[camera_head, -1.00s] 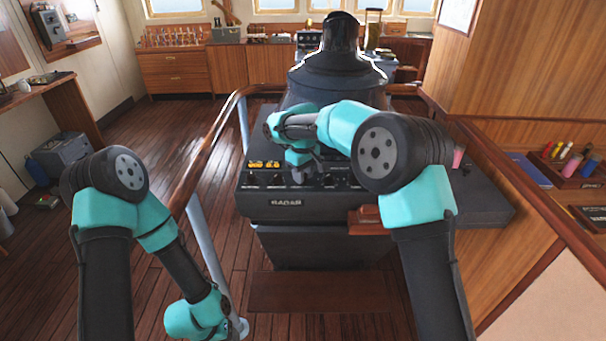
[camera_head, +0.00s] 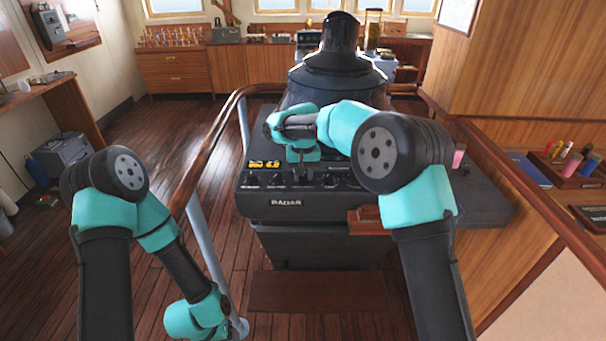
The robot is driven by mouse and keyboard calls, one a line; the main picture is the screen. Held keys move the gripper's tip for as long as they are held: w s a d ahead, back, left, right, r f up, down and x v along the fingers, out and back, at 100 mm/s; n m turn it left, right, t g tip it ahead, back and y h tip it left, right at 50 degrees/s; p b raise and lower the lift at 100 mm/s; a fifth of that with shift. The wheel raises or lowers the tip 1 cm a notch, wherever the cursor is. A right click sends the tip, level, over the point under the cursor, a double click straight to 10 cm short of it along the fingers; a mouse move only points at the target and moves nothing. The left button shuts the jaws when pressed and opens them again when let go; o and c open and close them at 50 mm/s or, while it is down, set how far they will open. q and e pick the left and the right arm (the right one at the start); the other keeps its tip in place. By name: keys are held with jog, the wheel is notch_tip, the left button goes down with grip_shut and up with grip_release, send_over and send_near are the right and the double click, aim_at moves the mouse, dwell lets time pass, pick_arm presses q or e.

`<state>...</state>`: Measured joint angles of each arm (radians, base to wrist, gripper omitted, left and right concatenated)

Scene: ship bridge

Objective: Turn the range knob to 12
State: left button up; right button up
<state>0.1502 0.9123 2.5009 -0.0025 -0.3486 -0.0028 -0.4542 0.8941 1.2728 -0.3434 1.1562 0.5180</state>
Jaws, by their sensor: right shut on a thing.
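The black radar console (camera_head: 350,200) stands in the middle, with a row of dark knobs along its sloped front panel. Free knobs show at the left (camera_head: 276,180) and at the right (camera_head: 329,180) of the row. My right gripper (camera_head: 301,174) points down at the panel between them and is shut on a knob that it mostly hides. The small panel lettering and the held knob's pointer cannot be read. My left arm is folded low at the left, and its gripper does not show.
Yellow buttons (camera_head: 264,164) sit left of my right gripper. A wooden handrail (camera_head: 205,150) runs along the console's left side. A pink cup (camera_head: 458,158) stands to the right. A wooden rack (camera_head: 575,175) holds markers at the far right.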

jog(key=shift+m, duration=0.6)
jog(key=o, duration=0.9)
jog(key=shift+o, duration=0.2)
notch_tip(320, 180, up, 17)
jog(key=shift+r, duration=0.2)
